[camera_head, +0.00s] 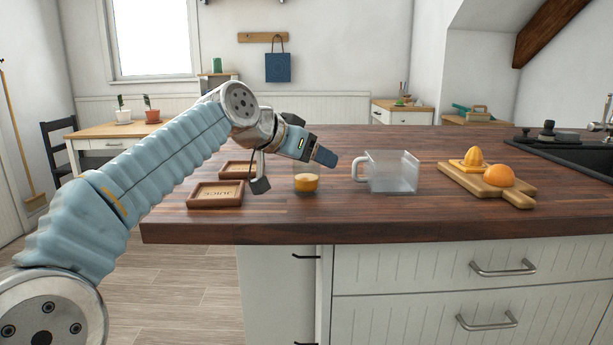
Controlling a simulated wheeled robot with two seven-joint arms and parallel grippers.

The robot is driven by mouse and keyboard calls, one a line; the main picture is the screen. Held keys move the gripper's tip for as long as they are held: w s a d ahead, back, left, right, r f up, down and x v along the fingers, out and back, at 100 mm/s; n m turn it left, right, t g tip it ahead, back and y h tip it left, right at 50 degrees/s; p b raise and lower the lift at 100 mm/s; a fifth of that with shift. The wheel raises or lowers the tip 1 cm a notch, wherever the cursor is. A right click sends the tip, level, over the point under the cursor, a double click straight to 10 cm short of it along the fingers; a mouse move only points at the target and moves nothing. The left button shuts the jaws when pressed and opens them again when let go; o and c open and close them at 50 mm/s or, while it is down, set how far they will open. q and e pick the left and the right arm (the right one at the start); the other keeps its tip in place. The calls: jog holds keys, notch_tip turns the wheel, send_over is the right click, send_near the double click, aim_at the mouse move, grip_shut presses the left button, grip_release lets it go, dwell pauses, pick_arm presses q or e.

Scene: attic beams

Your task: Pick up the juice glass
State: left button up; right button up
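The juice glass (306,183) is a small clear glass with orange juice in its lower part. It stands upright on the dark wooden counter (350,220). My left gripper (292,172) is open at the glass. One finger is to the left of the glass, and the other is above and to the right of it. I cannot tell whether a finger touches the glass. My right gripper is not in view.
A clear square pitcher (393,172) stands just right of the glass. A wooden tray marked JUICE (216,205) and another tray (236,164) lie to the left. A board (518,197) with an orange (499,176) and a juicer (473,158) is farther right. The counter's front is clear.

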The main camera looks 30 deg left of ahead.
pick_arm(q)
jog(key=c, duration=0.4)
jog(key=shift+r, duration=0.15)
